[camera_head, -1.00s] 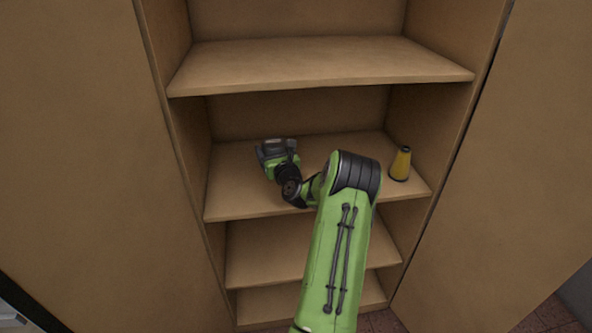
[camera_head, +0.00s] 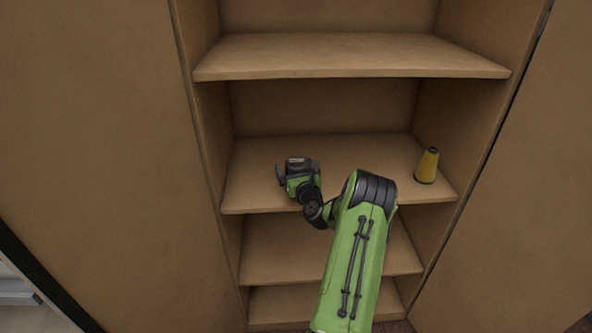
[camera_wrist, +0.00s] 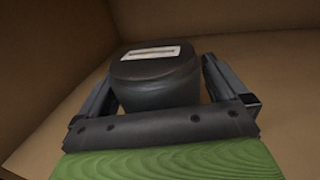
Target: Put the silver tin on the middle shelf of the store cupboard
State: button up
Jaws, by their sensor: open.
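The silver tin (camera_wrist: 158,75) looks dark grey in the wrist view, with a pale slotted plate on its lid. It is upright between the two fingers of my gripper (camera_wrist: 158,82), which are open with one on each side. Its base is hidden by the gripper. In the head view my gripper (camera_head: 297,170) is over the left part of a middle shelf (camera_head: 365,150) of the store cupboard (camera_head: 205,150). The dark tin (camera_head: 296,161) shows there between the fingers. It looks to be standing on the shelf, but its contact is hidden.
A yellow tapered object with a dark base (camera_head: 427,166) stands at the right end of the same shelf. Another shelf (camera_head: 350,58) is above, and lower shelves (camera_head: 290,245) are below. The shelf between gripper and yellow object is clear.

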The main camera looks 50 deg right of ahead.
jog(key=b+v, duration=0.3)
jog(key=v, duration=0.9)
